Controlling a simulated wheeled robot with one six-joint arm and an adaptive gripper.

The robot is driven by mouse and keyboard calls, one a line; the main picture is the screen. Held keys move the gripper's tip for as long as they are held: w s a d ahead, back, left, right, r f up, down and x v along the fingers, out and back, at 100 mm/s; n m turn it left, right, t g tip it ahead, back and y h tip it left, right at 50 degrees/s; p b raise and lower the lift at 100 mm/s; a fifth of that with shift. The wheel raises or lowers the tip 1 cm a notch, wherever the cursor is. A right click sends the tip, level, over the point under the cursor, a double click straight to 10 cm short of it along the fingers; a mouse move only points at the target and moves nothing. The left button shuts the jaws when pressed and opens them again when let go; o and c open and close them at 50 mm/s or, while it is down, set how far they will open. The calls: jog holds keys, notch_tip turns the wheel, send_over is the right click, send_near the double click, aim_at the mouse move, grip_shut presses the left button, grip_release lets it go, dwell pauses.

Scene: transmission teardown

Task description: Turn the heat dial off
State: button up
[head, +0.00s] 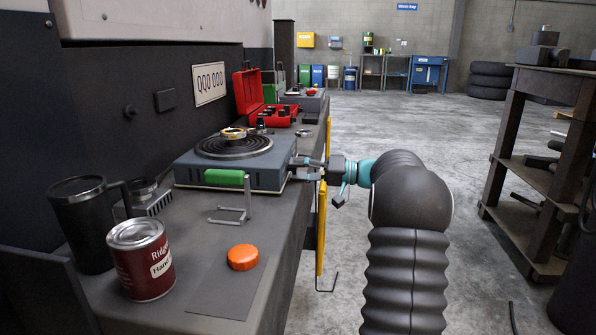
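A blue-grey hot plate (192,170) with a dark coil burner stands on the workbench, left of centre. A brass-coloured ring (233,133) rests on the coil. My gripper (302,168) reaches in from the right, its fingers pointing left at the right side of the hot plate. The fingers look slightly apart, one above the other, at or very close to that side. I cannot make out the heat dial; it may be hidden by the fingers. Whether they touch or hold anything is too small to tell.
An orange cap (243,257), red can (141,270) and black mug (82,228) are nearer. A red toolbox (270,116) stands behind.

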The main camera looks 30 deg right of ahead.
jog(key=shift+s, duration=0.1)
jog(key=shift+s+d+f, duration=0.1)
jog(key=shift+s+d, duration=0.05)
jog(key=shift+d, duration=0.1)
jog(key=v, duration=0.7)
dwell(0.6)
